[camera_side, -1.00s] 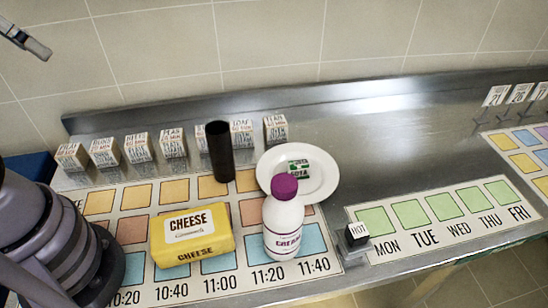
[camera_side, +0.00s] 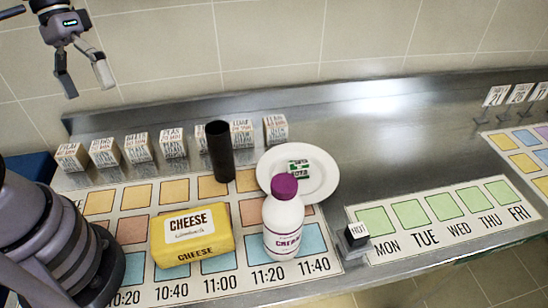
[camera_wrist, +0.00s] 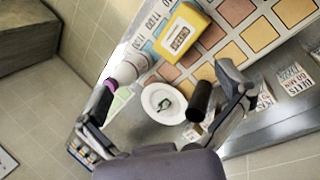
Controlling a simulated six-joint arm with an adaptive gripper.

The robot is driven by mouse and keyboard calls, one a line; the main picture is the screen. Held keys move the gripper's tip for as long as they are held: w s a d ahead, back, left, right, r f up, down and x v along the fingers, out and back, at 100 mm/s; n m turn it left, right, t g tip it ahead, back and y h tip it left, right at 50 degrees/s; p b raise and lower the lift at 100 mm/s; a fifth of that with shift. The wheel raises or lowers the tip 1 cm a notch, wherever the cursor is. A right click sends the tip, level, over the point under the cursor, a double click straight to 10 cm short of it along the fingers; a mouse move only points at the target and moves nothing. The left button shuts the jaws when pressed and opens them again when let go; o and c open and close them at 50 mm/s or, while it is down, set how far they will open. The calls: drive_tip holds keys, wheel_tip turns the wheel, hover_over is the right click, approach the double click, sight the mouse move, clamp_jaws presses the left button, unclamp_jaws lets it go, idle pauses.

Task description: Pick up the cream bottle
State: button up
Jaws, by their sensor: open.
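The cream bottle (camera_side: 284,222) is white with a purple cap and stands upright on the chart, right of the yellow cheese pack. My gripper (camera_side: 87,88) is open and empty, high at the upper left of the side view, well above the counter and far from the bottle. In the wrist view my gripper (camera_wrist: 166,82) has its fingers spread wide.
The cheese pack (camera_side: 191,236) lies close left of the bottle. A white plate (camera_side: 322,188) with a small green-labelled item is just behind it. Several printed cubes (camera_side: 138,148) line the back. A HOT block (camera_side: 353,240) sits to the right.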

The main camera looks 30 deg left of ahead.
drive_tip(key=w+d+f+n+t+h, duration=0.1)
drive_tip(key=w+d+f+n+h, duration=0.2)
drive_tip(key=f+n, duration=0.3)
drive_tip(key=w+d+f+n+t+h, duration=0.1)
drive_tip(key=w+d+f+n+h, duration=0.2)
drive_tip(key=f, duration=0.7)
drive_tip(key=w+d+f+n+t+h, duration=0.2)
drive_tip(key=w+d+f+n+h, duration=0.2)
drive_tip(key=f+n+h, duration=0.3)
drive_tip(key=shift+w+f+n, duration=0.35)
drive_tip(key=shift+f+n, duration=0.45)
drive_tip(key=shift+n, duration=0.2)
drive_tip(key=shift+d+f, duration=0.1)
drive_tip(key=shift+d, duration=0.2)
approach(284, 212)
drive_tip(key=w+d+f, duration=0.3)
drive_tip(key=f, duration=0.2)
drive_tip(key=shift+w+d+r, duration=0.1)
drive_tip(key=shift+d+r, duration=0.05)
drive_tip(key=shift+d, duration=0.75)
drive_tip(key=shift+w+d+r, duration=0.1)
drive_tip(key=shift+d, duration=0.85)
drive_tip(key=shift+w+d+r, duration=0.1)
drive_tip(key=shift+d+r, duration=0.05)
drive_tip(key=shift+d, duration=0.75)
drive_tip(key=c, duration=1.1)
